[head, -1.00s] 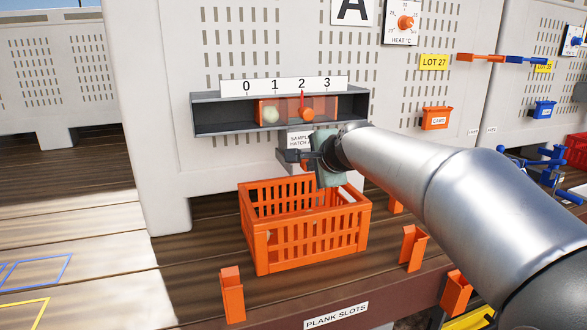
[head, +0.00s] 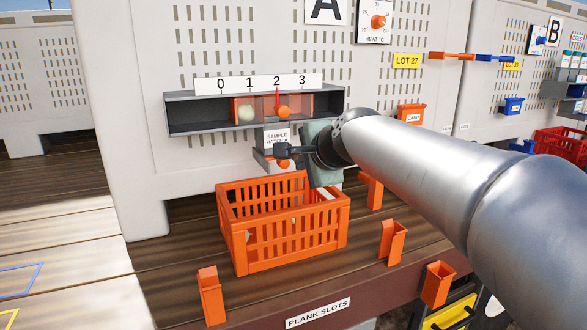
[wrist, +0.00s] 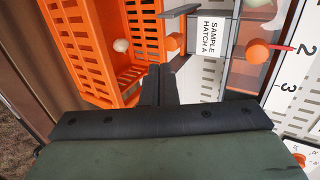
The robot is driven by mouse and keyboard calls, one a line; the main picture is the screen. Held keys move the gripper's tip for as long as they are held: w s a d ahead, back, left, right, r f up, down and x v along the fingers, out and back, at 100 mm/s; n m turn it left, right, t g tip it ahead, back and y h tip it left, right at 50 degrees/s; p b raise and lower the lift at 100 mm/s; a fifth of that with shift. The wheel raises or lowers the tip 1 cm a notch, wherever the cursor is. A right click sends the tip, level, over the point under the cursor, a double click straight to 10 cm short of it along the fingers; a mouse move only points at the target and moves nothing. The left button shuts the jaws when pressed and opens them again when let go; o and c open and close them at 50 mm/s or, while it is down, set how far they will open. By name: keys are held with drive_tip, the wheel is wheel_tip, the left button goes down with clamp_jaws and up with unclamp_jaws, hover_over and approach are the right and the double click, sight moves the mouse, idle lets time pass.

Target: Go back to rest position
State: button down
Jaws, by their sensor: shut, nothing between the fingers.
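My gripper (head: 281,150) is in front of the panel, beside the sample hatch label and above the back of the orange crate. In the wrist view its black fingers (wrist: 158,88) are together with nothing between them. The sample hatch A (head: 265,158) has a label and an orange knob (head: 283,165) just below my gripper. The orange crate (head: 290,238) stands on the plank deck below. A small pale ball (wrist: 121,45) shows in the crate in the wrist view.
A grey shelf (head: 195,127) numbered 0 to 3 holds a pale onion (head: 246,113) behind an orange window, with a red pointer at 2. An orange card box (head: 410,112) hangs at right. Free room lies left of the crate.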

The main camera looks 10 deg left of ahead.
drive_tip(key=v, duration=0.5)
drive_tip(key=s+d+f+n+g+h, duration=0.1)
drive_tip(key=s+d+f+n+g, duration=0.2)
drive_tip(key=f, duration=0.4)
drive_tip(key=s+d+f+n+g+h, duration=0.1)
drive_tip(key=s+d+f+n, duration=0.1)
drive_tip(key=s+d+f, duration=0.4)
drive_tip(key=s+d+f+n+g+h, duration=0.1)
drive_tip(key=s+f+n+h, duration=0.15)
drive_tip(key=f, duration=0.55)
drive_tip(key=s+d+f+n+g, duration=0.2)
drive_tip(key=s+d+f, duration=0.1)
drive_tip(key=s+f, duration=0.3)
drive_tip(key=s+d+f+n+g+h, duration=0.1)
drive_tip(key=s+d+f+n+g, duration=0.2)
drive_tip(key=s+f, duration=0.3)
drive_tip(key=s, duration=0.3)
drive_tip(key=shift+s+d+f+b, duration=0.15)
drive_tip(key=shift+f+b, duration=0.15)
